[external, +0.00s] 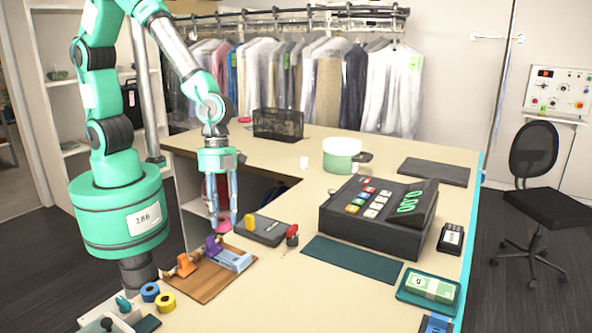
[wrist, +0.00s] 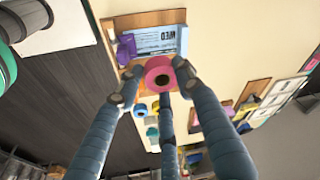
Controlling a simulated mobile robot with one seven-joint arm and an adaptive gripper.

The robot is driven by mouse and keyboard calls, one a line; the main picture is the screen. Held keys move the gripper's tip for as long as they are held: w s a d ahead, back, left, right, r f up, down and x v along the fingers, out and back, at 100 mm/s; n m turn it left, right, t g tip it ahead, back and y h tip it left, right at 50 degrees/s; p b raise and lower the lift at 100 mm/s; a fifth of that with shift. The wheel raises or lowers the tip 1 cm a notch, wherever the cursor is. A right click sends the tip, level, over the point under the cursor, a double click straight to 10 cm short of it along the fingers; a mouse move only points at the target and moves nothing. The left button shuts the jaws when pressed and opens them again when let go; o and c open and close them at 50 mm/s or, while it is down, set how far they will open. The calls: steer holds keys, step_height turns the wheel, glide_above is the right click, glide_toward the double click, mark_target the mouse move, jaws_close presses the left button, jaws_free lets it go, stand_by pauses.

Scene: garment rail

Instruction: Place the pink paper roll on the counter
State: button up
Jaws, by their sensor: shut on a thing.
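The pink paper roll (wrist: 158,73) is between my gripper's fingertips (wrist: 156,92) in the wrist view, its round end and dark core facing the camera. In the external view the pink roll (external: 223,227) shows low between the fingers of my gripper (external: 222,218), at the left edge of the counter (external: 290,180). My gripper is shut on the roll. The fingers hide part of it, and I cannot tell how high it hangs above the surface.
A wooden board (external: 205,280) with orange, purple and blue items lies just below my gripper. A grey stapler-like box (external: 257,229) and a screwdriver (external: 291,236) lie to its right. The black register (external: 370,220) stands further right. Blue and yellow rolls (external: 165,301) sit front left.

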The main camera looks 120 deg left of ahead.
steer(key=s+d+m+g+b, duration=0.1)
steer(key=s+d+m, duration=0.25)
steer(key=d, duration=0.45)
steer(key=s+d+m, duration=0.2)
steer(key=s+d, duration=0.3)
steer(key=d, duration=0.3)
steer(key=shift+h, duration=0.4)
steer(key=f, duration=0.5)
steer(key=shift+s+f, duration=0.2)
steer(key=shift+f, duration=0.15)
steer(key=shift+w+f, duration=0.1)
steer(key=w+d, duration=0.2)
steer(key=w, duration=0.3)
steer(key=w+d+f, duration=0.1)
steer(key=w, duration=0.4)
steer(key=w+d, duration=0.2)
steer(key=w, duration=0.3)
steer(key=shift+d+f, duration=0.2)
steer(key=shift+d, duration=0.1)
steer(key=shift+f, duration=0.1)
steer(key=shift+f, duration=1.7)
